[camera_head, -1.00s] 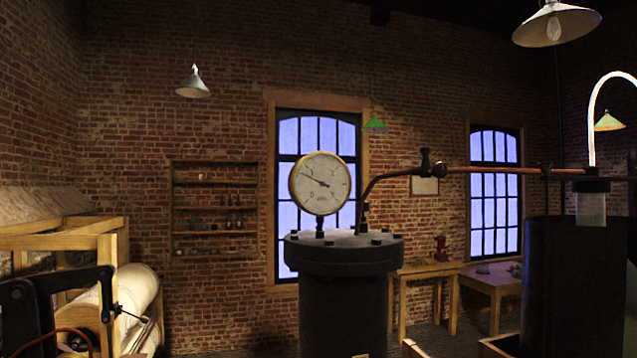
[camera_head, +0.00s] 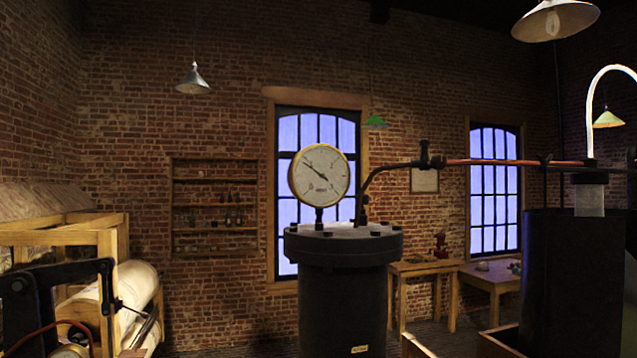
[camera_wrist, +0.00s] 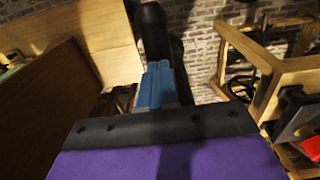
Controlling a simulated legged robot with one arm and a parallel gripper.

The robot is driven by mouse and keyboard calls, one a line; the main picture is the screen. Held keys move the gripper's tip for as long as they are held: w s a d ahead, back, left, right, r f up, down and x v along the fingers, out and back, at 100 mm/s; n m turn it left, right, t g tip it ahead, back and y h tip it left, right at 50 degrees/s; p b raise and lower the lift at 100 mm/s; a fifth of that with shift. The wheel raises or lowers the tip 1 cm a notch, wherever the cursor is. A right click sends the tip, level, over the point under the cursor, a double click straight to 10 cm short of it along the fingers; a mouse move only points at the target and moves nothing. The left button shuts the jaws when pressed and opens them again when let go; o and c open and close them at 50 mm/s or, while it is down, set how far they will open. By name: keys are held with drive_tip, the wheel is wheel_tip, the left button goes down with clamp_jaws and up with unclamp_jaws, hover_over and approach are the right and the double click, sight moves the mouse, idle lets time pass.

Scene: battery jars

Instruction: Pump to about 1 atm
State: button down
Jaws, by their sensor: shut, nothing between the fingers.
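A round pressure gauge (camera_head: 319,176) with a brass rim and white dial stands on top of a dark cylindrical vessel (camera_head: 343,290). Its needle slants from upper left to lower right; the dial figures are too small to read. A dark pipe (camera_head: 376,182) rises from the vessel lid to a valve-like fitting (camera_head: 425,155). In the wrist view, my gripper (camera_wrist: 157,85) shows as blue and black parts beyond a black bar and purple surface. It is shut and empty. I cannot tell whether it touches anything. No pump handle can be made out for certain.
A wooden frame with a pale roll (camera_head: 128,285) stands at left. A tall dark cylinder (camera_head: 572,285) stands at right, joined by a copper-coloured pipe (camera_head: 500,162). Wooden tables (camera_head: 428,268) stand behind. In the wrist view, wooden panels (camera_wrist: 85,35) and a wooden frame (camera_wrist: 265,65) flank my gripper.

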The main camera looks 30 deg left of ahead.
wheel_tip(320, 180, down, 7)
drive_tip(key=b, duration=0.2)
wheel_tip(320, 180, up, 14)
drive_tip(key=p, duration=0.4)
wheel_tip(320, 180, up, 4)
drive_tip(key=shift+r+p, duration=0.1)
drive_tip(key=shift+p, duration=0.4)
idle(0.5)
